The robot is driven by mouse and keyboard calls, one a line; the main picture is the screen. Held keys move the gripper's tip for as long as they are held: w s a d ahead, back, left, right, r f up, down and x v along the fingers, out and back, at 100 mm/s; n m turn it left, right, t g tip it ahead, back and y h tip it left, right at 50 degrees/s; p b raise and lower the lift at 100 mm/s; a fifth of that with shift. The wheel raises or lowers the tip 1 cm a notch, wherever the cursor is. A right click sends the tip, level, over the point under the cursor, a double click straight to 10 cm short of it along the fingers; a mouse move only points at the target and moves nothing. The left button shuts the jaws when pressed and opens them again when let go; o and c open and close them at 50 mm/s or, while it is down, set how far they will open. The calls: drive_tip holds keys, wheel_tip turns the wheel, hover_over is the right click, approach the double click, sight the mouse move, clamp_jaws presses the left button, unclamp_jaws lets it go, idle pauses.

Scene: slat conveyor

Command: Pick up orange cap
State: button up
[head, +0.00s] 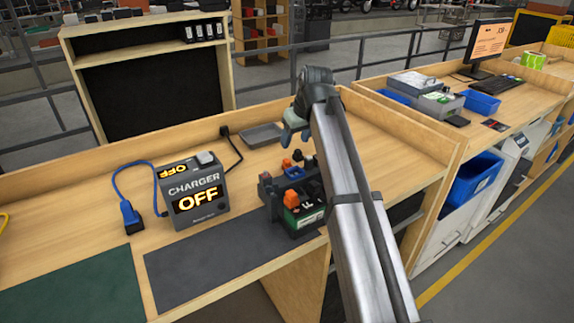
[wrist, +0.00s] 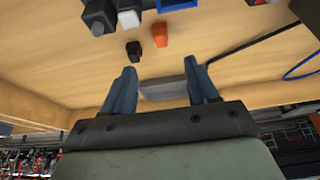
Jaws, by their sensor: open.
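A small orange cap (head: 286,164) stands on the wooden bench just behind the black rack, beside a small black cap (head: 297,156). In the wrist view the orange cap (wrist: 160,35) is above the space between my fingertips, with the black cap (wrist: 133,50) to its left. My gripper (wrist: 163,70) is open, with nothing between its blue-grey fingers. In the head view my gripper (head: 286,132) is above the bench, behind the cap and apart from it; my arm hides part of this area.
The black rack (head: 272,207) holds a battery and orange and blue pieces. A charger (head: 195,190) reading OFF stands left, with a blue cable and connector (head: 131,217). A grey tray (head: 262,135) lies behind. A dark mat (head: 215,262) lies clear in front.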

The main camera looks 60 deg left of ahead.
sight(287, 160)
drive_tip(key=x, duration=1.1)
drive_tip(key=shift+a+f, duration=0.25)
drive_tip(key=shift+f, duration=0.05)
clamp_jaws()
